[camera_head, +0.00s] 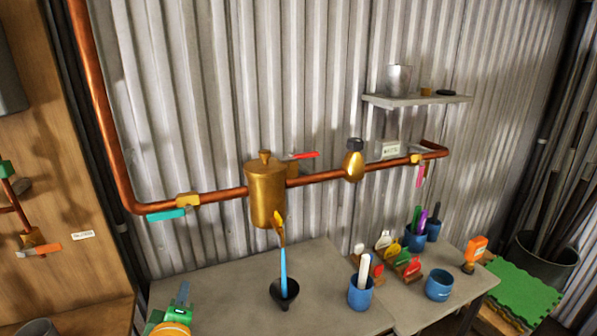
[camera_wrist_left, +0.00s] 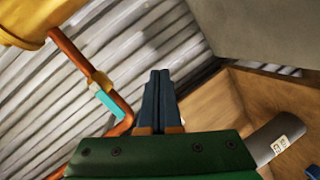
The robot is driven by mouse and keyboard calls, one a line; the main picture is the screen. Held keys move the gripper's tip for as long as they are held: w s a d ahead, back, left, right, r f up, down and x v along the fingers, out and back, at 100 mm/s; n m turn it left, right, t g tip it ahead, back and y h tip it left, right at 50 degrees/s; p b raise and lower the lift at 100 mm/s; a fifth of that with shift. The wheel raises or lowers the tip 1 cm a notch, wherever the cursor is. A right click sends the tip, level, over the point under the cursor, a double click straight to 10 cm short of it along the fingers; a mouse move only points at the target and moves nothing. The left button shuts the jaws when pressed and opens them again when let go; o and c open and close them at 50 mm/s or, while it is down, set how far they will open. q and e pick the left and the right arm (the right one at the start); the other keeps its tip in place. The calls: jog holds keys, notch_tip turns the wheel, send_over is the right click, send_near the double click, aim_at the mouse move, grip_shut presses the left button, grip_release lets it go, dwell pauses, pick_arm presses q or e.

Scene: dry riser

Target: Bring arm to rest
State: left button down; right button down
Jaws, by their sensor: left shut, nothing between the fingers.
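My left gripper (camera_head: 182,292) is at the bottom left of the head view, in front of the left end of the grey table (camera_head: 225,285). Its green and orange wrist shows below it. In the left wrist view its two dark fingers (camera_wrist_left: 159,76) are together with nothing between them. It is apart from the copper pipe (camera_head: 225,194) and the teal valve handle (camera_head: 166,214). That teal handle also shows left of the fingers in the left wrist view (camera_wrist_left: 108,104). My right gripper is not in view.
A brass tank (camera_head: 266,196) hangs on the pipe, with a blue stream running from its spout into a black funnel (camera_head: 285,294). A blue cup (camera_head: 361,293) and a blue bowl (camera_head: 438,285) stand farther right. A wooden panel (camera_head: 45,140) is at left.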

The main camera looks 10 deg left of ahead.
pick_arm(q)
jog(key=s+d+f+m+g+h, duration=0.3)
jog(key=s+d+f+m+g, duration=0.25)
jog(key=s+f+m, duration=0.45)
jog(key=s+d+f+m+g+h, duration=0.3)
jog(key=s+d+f+m+g, duration=0.3)
jog(key=s+f+m, duration=0.5)
jog(key=s+f+n, duration=0.1)
jog(key=s+f, duration=0.2)
jog(key=f, duration=1.2)
jog(key=s+a+f, duration=0.1)
jog(key=s+f, duration=0.8)
jog(key=s, duration=0.3)
jog(key=shift+a+f+g, duration=0.3)
jog(key=shift+a+g, duration=0.05)
jog(key=shift+g, duration=0.1)
